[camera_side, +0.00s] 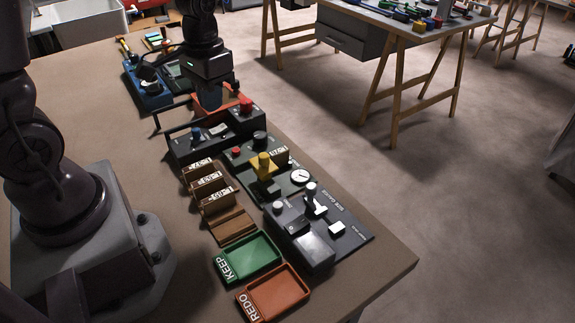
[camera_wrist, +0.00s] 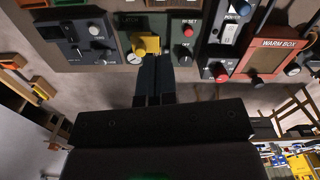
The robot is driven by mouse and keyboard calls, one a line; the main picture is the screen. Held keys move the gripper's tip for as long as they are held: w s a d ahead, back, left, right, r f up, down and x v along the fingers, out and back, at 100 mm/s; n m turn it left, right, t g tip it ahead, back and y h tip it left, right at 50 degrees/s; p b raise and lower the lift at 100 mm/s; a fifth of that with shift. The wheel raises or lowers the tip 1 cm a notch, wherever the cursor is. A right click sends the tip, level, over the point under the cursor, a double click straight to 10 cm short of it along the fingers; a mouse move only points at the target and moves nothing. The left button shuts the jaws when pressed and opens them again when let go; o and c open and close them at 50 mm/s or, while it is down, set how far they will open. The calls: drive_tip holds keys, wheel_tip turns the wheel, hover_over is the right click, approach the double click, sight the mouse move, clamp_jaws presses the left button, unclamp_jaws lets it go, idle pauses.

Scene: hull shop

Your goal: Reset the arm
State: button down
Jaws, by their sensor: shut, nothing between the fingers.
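My gripper (camera_side: 209,100) hangs from my arm at the upper middle of the side view, fingers pointing down above the far part of the bench. In the wrist view my gripper (camera_wrist: 155,60) shows its two dark fingers side by side and shut, with nothing between them. The fingertips overlap the panel with the yellow block (camera_wrist: 146,46) in that view, but they look apart from it. In the side view the yellow block (camera_side: 263,167) stands clear of my gripper, nearer the camera.
The bench (camera_side: 95,95) carries a row of control boxes, including a black box with a red knob (camera_side: 246,104) near my gripper. Wooden bins (camera_side: 207,184), a green KEEP tray (camera_side: 266,243) and an orange REDO tray (camera_side: 300,291) stand nearer. The WARM BOX (camera_wrist: 268,60) shows in the wrist view.

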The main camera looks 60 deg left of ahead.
drive_tip(key=s+d+r+m+t, duration=0.1)
drive_tip(key=s+d+r+t, duration=0.2)
drive_tip(key=r, duration=0.4)
drive_tip(key=s+d+r+m+t, duration=0.1)
drive_tip(key=s+d+r+t, duration=0.1)
drive_tip(key=s+d+r, duration=0.3)
wheel_tip(320, 180, up, 2)
drive_tip(key=shift+s+r+t, duration=0.15)
drive_tip(key=shift+t, duration=0.25)
idle(0.7)
